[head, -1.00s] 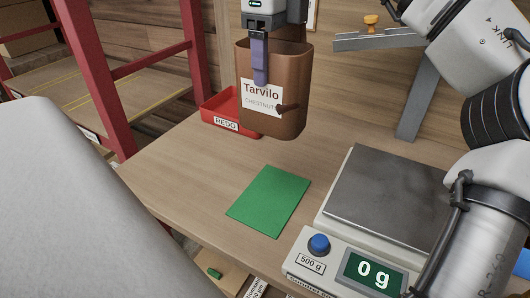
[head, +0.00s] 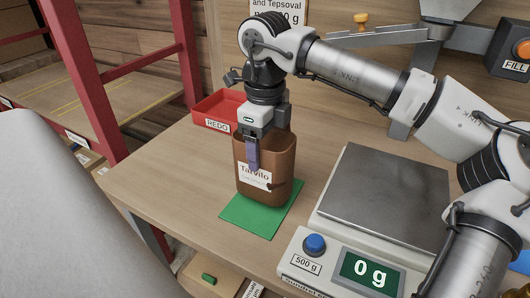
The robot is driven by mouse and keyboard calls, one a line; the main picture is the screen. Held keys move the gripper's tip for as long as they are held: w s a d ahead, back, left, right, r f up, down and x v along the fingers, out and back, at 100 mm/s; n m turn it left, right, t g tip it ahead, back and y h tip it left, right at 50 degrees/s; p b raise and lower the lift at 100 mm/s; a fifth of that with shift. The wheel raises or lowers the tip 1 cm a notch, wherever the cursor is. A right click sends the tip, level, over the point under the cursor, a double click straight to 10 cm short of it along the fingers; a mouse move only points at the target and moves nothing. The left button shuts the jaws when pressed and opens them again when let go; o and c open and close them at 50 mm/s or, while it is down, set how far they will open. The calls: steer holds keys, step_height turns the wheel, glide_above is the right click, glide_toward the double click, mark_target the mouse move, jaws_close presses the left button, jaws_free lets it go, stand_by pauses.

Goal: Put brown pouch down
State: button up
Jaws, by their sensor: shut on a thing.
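The brown pouch (head: 283,165) is upright with a white label reading "Tarvilo" in the head view. My gripper (head: 253,158) is shut on its upper front wall, one purple finger showing outside. The pouch's base is over the green mat (head: 240,222) on the wooden table. It looks to be at or very near the mat; I cannot tell for certain whether it touches. The far part of the mat is hidden behind the pouch.
A scale (head: 384,200) reading "0 g" stands to the right, its metal plate empty. A red tray (head: 217,125) labelled "REDO" sits behind the pouch. A red rack (head: 93,85) is at left. The table left of the mat is clear.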

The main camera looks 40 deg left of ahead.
steer(key=shift+f, duration=1.15)
steer(key=shift+f, duration=0.2)
steer(key=o, duration=1.7)
steer(key=shift+r, duration=0.15)
step_height(320, 180, up, 12)
steer(key=shift+r, duration=0.1)
